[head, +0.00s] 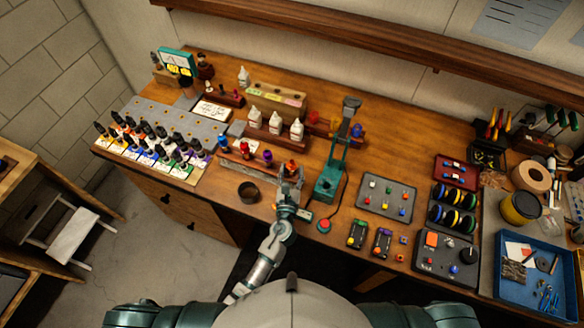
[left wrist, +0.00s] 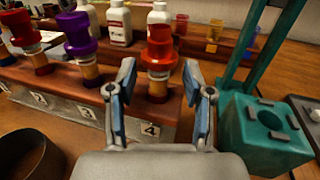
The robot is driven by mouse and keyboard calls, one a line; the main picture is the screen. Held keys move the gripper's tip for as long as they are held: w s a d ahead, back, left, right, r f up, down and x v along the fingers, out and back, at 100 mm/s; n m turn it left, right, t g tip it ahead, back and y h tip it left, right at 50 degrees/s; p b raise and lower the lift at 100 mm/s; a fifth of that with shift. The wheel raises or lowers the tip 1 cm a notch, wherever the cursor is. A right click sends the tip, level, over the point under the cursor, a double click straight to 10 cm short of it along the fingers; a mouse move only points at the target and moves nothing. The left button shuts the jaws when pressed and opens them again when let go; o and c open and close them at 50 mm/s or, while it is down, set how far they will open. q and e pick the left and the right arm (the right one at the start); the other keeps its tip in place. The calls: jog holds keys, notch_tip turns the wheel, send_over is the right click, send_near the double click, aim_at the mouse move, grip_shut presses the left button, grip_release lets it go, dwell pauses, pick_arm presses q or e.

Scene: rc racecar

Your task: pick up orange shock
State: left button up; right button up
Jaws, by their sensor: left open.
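The orange shock (head: 291,167) stands upright in a brown wooden rack near the middle of the bench. In the left wrist view the orange shock (left wrist: 159,55) has a translucent orange-red top and a tan shaft, at the slot by the label 4. My left gripper (head: 290,184) is open just in front of it. In the left wrist view the two fingers (left wrist: 160,95) stand to either side of the shock's lower part, with gaps on both sides. I cannot tell how deep the shock is between them. My right gripper is not in view.
A purple shock (left wrist: 78,38) and a red shock (left wrist: 20,30) stand to the left in the same rack. A green press (head: 328,183) stands close on the right. White bottles (head: 297,129) are behind. A dark round bowl (head: 249,192) sits front left.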

pick_arm(q)
jog(key=shift+w, duration=0.75)
jog(key=shift+s, duration=0.1)
grip_shut()
notch_tip(320, 180, up, 11)
jog(key=p, duration=0.5)
jog(key=shift+f, duration=0.15)
jog(key=shift+r+p, duration=0.95)
jog(key=shift+r, duration=2.75)
jog(key=shift+f, duration=0.1)
